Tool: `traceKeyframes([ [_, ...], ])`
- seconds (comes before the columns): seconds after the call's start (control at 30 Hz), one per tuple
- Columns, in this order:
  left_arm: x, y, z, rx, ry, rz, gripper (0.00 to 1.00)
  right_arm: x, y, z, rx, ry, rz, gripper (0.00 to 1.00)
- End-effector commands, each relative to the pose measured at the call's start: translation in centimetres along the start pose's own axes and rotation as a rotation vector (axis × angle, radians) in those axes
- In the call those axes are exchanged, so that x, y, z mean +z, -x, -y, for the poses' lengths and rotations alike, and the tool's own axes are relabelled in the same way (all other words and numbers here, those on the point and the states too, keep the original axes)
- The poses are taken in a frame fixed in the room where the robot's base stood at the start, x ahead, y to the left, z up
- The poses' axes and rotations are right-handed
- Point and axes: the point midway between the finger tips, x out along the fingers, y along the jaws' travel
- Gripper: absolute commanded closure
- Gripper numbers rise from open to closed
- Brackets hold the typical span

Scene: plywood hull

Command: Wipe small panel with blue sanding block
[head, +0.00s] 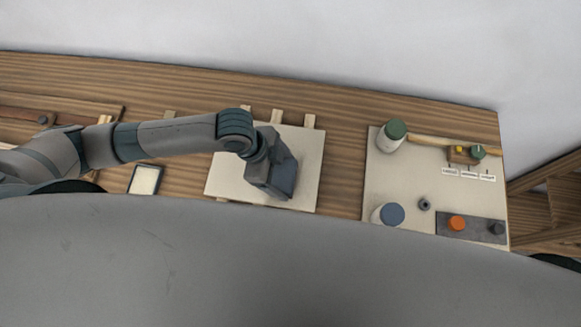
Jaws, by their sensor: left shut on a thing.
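The small panel (232,182) is a pale cream board lying on light wooden battens on the bench. My left arm reaches in from the left, and my left gripper (285,188) points down over the right half of the panel. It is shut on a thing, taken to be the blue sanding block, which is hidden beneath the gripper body. I cannot tell whether the block touches the panel. No blue block shows elsewhere. My right gripper is not in view.
A cream board (410,180) on the right holds a green-lidded jar (391,136), a blue-lidded jar (388,214), a small labelled rack (464,155) and a grey tray (474,229) with an orange disc. A dark-framed pad (145,180) lies left of the panel. Bare bench separates panel and board.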

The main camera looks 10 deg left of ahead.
Motion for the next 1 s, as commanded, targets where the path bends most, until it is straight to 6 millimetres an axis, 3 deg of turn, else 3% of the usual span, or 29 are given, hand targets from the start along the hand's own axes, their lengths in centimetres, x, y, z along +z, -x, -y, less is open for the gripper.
traceKeyframes([
  [0.57,0.7,0.3,0.0,-0.001,0.000,-0.002,0.43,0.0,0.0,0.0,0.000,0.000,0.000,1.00],
  [1.0,3.5,1.2,0.0,-0.001,0.000,-0.001,0.43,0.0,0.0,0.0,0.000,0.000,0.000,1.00],
])
